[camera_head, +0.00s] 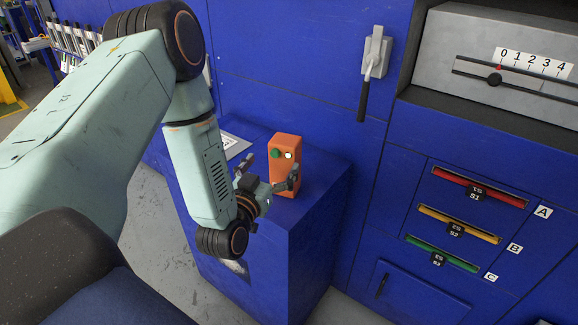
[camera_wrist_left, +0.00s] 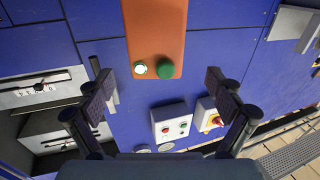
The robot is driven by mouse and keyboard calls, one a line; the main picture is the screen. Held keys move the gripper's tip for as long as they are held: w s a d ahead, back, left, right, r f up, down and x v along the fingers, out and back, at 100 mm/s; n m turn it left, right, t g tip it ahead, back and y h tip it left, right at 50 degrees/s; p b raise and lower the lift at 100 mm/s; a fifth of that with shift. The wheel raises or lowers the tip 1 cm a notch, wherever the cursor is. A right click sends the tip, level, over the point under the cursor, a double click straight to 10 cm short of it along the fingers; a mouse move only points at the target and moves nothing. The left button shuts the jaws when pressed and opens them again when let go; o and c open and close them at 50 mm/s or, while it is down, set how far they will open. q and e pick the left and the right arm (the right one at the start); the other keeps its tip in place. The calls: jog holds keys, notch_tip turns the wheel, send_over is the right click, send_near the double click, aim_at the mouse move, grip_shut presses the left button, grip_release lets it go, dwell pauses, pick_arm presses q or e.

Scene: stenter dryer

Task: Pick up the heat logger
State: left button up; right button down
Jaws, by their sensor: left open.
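The heat logger looks to be the upright orange box (camera_head: 284,172) with a green button and a lit white lamp. It stands on the blue cabinet top (camera_head: 318,190). My left gripper (camera_head: 270,174) is open beside the box's lower front; one finger overlaps it in the head view. In the left wrist view the orange box (camera_wrist_left: 155,28) lies ahead at the top centre, its end with the lamp and button between the spread fingertips of my left gripper (camera_wrist_left: 159,82). No grip on it shows. My right gripper is not in view.
A white sheet or plate (camera_head: 235,145) lies behind my left wrist on the cabinet top. A blue machine wall stands behind, with a lever handle (camera_head: 373,65), a scale panel (camera_head: 500,60) and red, yellow and green slots (camera_head: 480,187). Grey floor (camera_head: 160,240) is clear at left.

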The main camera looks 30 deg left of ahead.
aim_at(286, 145)
pick_arm(q)
jog(key=shift+w+a+f, duration=0.1)
jog(key=shift+w+a, duration=0.35)
jog(key=w, duration=0.1)
jog(key=w+d+r, duration=0.1)
jog(key=shift+w+d+r, duration=0.1)
jog(key=shift+w+d, duration=0.1)
jog(key=shift+w, duration=0.1)
jog(key=w, duration=0.1)
jog(key=w+a, duration=0.1)
jog(key=w+a+b, duration=0.1)
jog(key=shift+w+a+f, duration=0.15)
jog(key=shift+w+f, duration=0.2)
jog(key=shift+w, duration=0.05)
jog(key=shift+d+r, duration=0.35)
jog(key=shift+d, duration=0.3)
jog(key=shift+a+f, duration=0.25)
jog(key=shift+a, duration=0.25)
jog(key=c, duration=0.5)
jog(key=shift+d+r, duration=0.15)
jog(key=shift+d, duration=0.25)
jog(key=c, duration=0.4)
jog(key=shift+a, duration=0.3)
jog(key=c, duration=0.5)
jog(key=shift+w+d+r, duration=0.1)
jog(key=shift+d, duration=0.1)
jog(key=c, duration=0.5)
jog(key=shift+a, duration=0.1)
